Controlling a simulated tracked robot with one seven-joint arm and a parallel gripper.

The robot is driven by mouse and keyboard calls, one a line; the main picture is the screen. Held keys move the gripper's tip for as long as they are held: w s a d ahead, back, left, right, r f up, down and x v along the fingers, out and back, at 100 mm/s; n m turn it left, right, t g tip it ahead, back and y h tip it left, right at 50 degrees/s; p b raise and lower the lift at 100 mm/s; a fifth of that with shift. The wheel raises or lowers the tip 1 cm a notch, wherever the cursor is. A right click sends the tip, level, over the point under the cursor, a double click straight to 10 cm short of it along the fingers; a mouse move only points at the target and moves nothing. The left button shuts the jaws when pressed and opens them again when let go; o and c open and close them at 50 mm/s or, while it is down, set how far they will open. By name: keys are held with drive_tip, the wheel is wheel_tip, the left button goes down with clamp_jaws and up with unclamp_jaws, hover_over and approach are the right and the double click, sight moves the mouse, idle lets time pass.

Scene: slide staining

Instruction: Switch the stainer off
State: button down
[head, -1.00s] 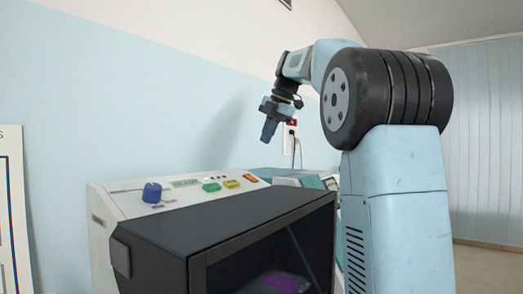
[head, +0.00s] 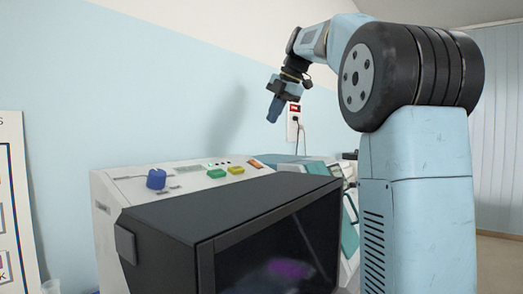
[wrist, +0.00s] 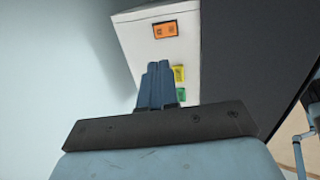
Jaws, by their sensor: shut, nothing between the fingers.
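The stainer (head: 215,210) is a white machine with a dark hood in the head view. Its sloped panel carries a blue knob (head: 156,179), a green button (head: 216,173), a yellow button (head: 236,169) and an orange switch (head: 255,163). In the wrist view the orange switch (wrist: 165,29) is in plain sight, beyond my fingertips. The yellow button (wrist: 179,73) and green button (wrist: 181,94) are partly hidden by my fingers. My gripper (head: 274,112) is shut and empty, pointing down, above the panel's right end and apart from it. Its fingers also show in the wrist view (wrist: 157,72).
A wall outlet with a red switch (head: 295,108) and cables is behind my gripper. Another light machine with teal parts (head: 318,168) stands behind the stainer on the right. A poster (head: 14,210) is at the left. Air above the panel is clear.

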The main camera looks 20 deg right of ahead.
sight(253, 161)
idle(0.3)
drive_tip(key=x, duration=1.4)
drive_tip(key=shift+a+r, duration=0.1)
